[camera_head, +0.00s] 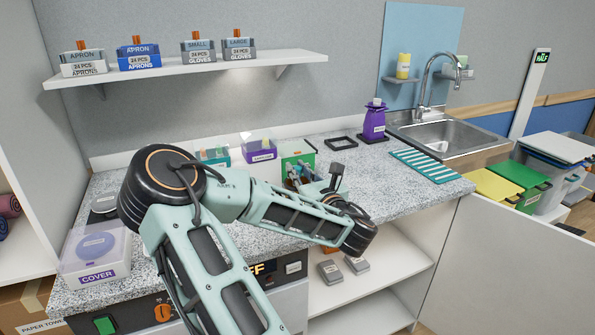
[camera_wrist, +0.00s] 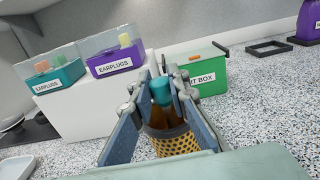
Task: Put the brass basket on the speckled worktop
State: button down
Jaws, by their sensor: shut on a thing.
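The brass basket (camera_wrist: 174,142), with a perforated wall, is between the two fingers of my gripper (camera_wrist: 166,112) in the wrist view. My gripper is shut on it. Something brown with a teal cap shows at the basket's top. In the head view my gripper (camera_head: 305,175) is over the back middle of the speckled worktop (camera_head: 405,205), partly behind my own arm, and I cannot make out the basket there. The speckled worktop also shows around the basket in the wrist view (camera_wrist: 262,112). The basket's bottom is hidden, so I cannot tell whether it touches the worktop.
Behind my gripper stand a green box (camera_wrist: 212,75), a purple earplugs box (camera_wrist: 118,62) and a teal earplugs box (camera_wrist: 58,75). A black frame (camera_head: 341,140), a purple bottle (camera_head: 374,122) and a striped mat (camera_head: 426,165) lie right, before the sink (camera_head: 450,132). Worktop near the mat is clear.

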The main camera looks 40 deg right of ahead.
jog(key=shift+f, duration=0.2)
jog(key=c, duration=1.8)
grip_release()
jog(key=shift+c, duration=0.2)
jog(key=shift+r, duration=0.15)
jog(key=shift+r, duration=0.2)
jog(key=b+v, duration=0.8)
jog(key=v, duration=0.4)
jog(key=shift+f, duration=0.2)
